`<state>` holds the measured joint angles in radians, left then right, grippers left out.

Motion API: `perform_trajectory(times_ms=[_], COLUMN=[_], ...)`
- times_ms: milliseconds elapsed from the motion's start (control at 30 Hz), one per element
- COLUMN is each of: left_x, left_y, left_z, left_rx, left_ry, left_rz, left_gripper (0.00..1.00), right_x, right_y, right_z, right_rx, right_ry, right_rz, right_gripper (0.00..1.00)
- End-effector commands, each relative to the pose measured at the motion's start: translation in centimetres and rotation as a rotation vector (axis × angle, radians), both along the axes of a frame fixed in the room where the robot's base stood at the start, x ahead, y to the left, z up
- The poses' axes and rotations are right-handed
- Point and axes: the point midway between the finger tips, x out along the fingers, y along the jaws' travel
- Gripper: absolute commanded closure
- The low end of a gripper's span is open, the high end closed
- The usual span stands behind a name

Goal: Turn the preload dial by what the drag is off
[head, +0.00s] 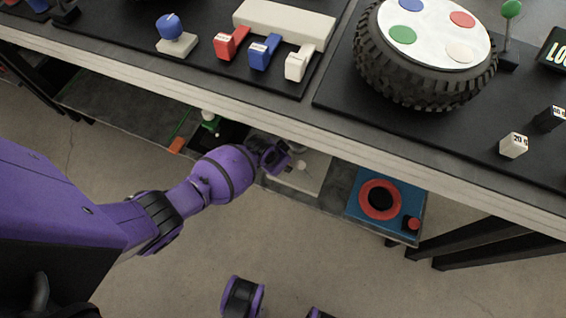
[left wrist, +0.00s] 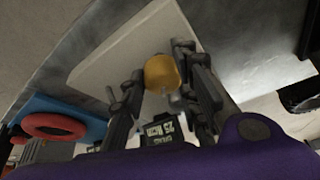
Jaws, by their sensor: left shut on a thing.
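A round yellow-orange knob (left wrist: 160,73), which looks like the preload dial, sits at a pale plate (left wrist: 118,60) in the left wrist view. My left gripper (left wrist: 161,86) has its fingers on either side of the knob and is shut on it. A small black sign (left wrist: 167,136) below it reads something like "drag 25 Ncm". In the head view my left gripper (head: 284,160) reaches under the bench to the pale plate (head: 312,172) on the lower shelf; the knob is hidden there.
A blue panel (head: 416,199) with a red ring (head: 367,205) and red button stands right of the plate. The bench edge (head: 330,140) overhangs the shelf. On top are a wheel (head: 420,82), coloured levers (head: 262,53) and a blue-topped knob (head: 172,28).

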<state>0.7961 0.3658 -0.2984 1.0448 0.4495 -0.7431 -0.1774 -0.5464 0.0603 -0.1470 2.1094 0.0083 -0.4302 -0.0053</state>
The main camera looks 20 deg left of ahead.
Motion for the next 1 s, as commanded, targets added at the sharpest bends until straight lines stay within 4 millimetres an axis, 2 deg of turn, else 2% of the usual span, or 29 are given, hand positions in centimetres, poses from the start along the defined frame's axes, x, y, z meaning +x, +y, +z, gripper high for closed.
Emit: perform_trajectory(times_ms=[33,167,200,300,600,767,1000], left_x=[-0.2,-0.1,-0.1,-0.1,0.0,-0.1,-1.1], left_y=[-0.9,-0.9,-0.9,-0.9,-0.5,-0.3,0.2], left_z=[-0.1,0.0,0.0,0.0,0.0,0.3,2.8], left_rx=[-0.013,-0.013,-0.013,-0.013,-0.006,-0.005,-0.005], left_ry=[0.002,0.001,0.001,0.001,-0.001,-0.001,-0.003], left_rz=[-0.004,-0.004,-0.004,-0.005,-0.003,-0.004,-0.003], left_gripper=[0.97,0.97,0.68,0.55,0.55,0.55,0.55], right_x=[0.1,0.5,0.6,0.8,0.9,0.3,0.4], right_y=[0.0,0.1,0.1,0.2,0.2,0.0,0.0], right_z=[0.0,0.1,0.1,0.1,0.1,0.1,0.1], right_rx=[0.001,0.001,0.001,0.002,0.003,-0.001,0.0], right_ry=[-0.003,-0.009,-0.011,-0.014,-0.016,-0.005,-0.007], right_rz=[0.001,0.002,0.002,0.003,0.004,0.0,0.001], right_gripper=[1.0,1.0,1.0,1.0,1.0,1.0,1.0])
